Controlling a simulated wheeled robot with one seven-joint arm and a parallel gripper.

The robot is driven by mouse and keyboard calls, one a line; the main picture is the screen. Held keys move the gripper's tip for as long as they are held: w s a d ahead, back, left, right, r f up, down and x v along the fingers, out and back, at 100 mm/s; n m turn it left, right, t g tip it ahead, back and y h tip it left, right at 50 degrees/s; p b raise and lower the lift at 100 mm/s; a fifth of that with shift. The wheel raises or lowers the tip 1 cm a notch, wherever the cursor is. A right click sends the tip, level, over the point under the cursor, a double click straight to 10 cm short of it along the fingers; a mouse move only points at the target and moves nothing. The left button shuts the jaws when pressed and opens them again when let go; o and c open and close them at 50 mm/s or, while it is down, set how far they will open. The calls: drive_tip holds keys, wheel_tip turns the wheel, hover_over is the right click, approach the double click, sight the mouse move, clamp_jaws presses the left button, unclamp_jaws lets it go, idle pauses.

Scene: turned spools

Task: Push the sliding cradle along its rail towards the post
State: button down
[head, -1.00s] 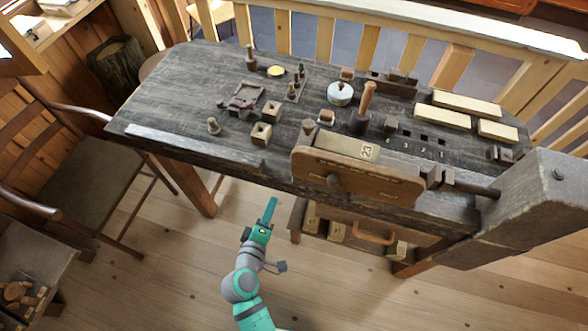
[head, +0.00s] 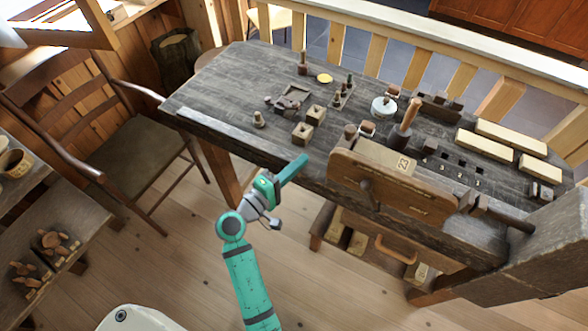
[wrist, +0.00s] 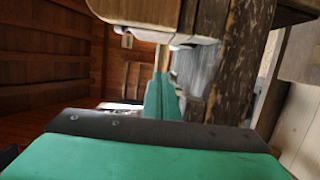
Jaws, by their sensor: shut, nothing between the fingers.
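My gripper (head: 297,168) is shut and empty, in front of the workbench's near edge, with its teal fingers pointing up and right in the head view. The fingers also show in the wrist view (wrist: 160,97). A low dark frame-like piece (head: 292,97) on the bench left of centre looks like the cradle, but I cannot make out its rail. A slim upright post (head: 302,62) on a dark base stands behind it. My gripper is well apart from both, with two holed wooden blocks (head: 303,133) (head: 316,114) between.
The wooden vise (head: 375,190) marked 23 stands at the bench's front, right of my gripper. A small knob (head: 258,120) stands left. A peg board (head: 342,97), white round pot (head: 383,106) and mallet (head: 406,125) are further right. A chair (head: 130,140) stands left.

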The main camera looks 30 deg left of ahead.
drive_tip(key=x, duration=0.5)
drive_tip(key=shift+d, duration=0.1)
drive_tip(key=d, duration=0.3)
drive_tip(key=shift+s+d, duration=0.1)
drive_tip(key=shift+d, duration=0.4)
